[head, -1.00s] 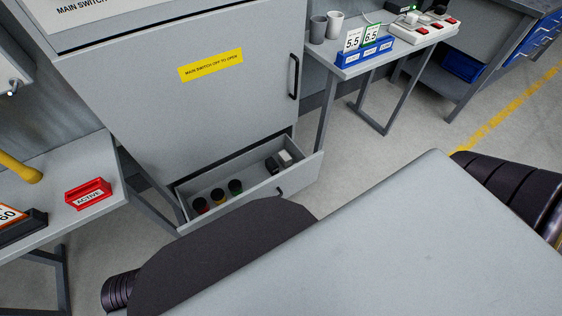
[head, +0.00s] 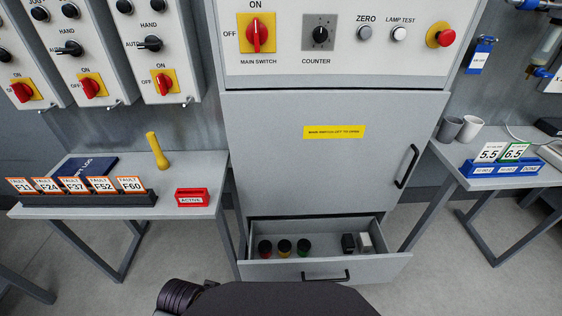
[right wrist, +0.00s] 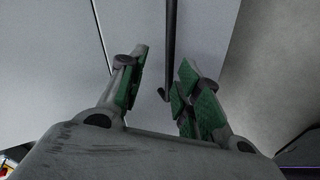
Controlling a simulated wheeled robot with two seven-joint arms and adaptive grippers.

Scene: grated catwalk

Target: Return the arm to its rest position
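My right gripper (right wrist: 160,85) shows in the right wrist view, with its two green-padded fingers apart. A thin dark bar with a hooked end (right wrist: 169,50) shows in the gap between them. I cannot tell whether it is between the fingers or beyond them, and neither finger visibly closes on it. Neither gripper shows in the head view. Only a dark rounded part of my own body shows at its bottom edge, in front of the drawer.
The grey cabinet (head: 300,180) has a shut door with a black handle (head: 406,167). Its open drawer (head: 330,270) juts out and holds several small items. A left table (head: 190,165) bears fault signs and a red ACTIVE block (head: 192,197). A right table (head: 468,178) bears cups and number cards.

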